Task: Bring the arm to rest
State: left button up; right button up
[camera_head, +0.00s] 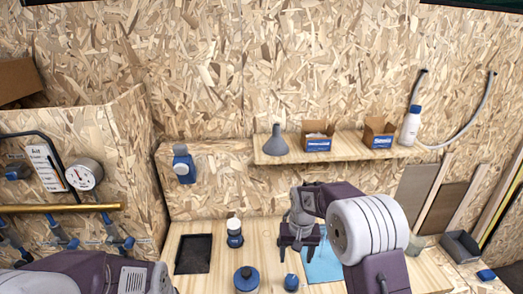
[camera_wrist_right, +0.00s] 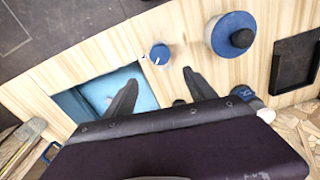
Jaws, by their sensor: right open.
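My right gripper (camera_head: 297,258) hangs over the wooden workbench (camera_head: 262,250) with its fingers pointing down. In the right wrist view its two dark fingers (camera_wrist_right: 159,80) are spread apart, with nothing held between them. A small blue cap-like object (camera_wrist_right: 160,54) lies on the bench ahead of the fingertips, apart from them. My left arm (camera_head: 90,275) shows only as purple links at the lower left of the head view, and its gripper is out of view.
A blue-and-black round container (camera_head: 246,279), a white-and-blue jar (camera_head: 234,232), a black tray (camera_head: 193,254) and a light-blue tray (camera_head: 322,265) are on the bench. A shelf (camera_head: 345,147) behind holds a grey funnel (camera_head: 275,142), two boxes and a white bottle (camera_head: 410,127).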

jog(key=s+d, duration=0.2)
jog(key=s, duration=0.7)
jog(key=s+d+f+b, duration=0.1)
jog(key=s+d, duration=0.1)
jog(key=s, duration=0.7)
jog(key=shift+s+f+n+t, duration=0.25)
jog(key=shift+s+n+t, duration=0.05)
jog(key=shift+s+n, duration=0.1)
dwell(5.8)
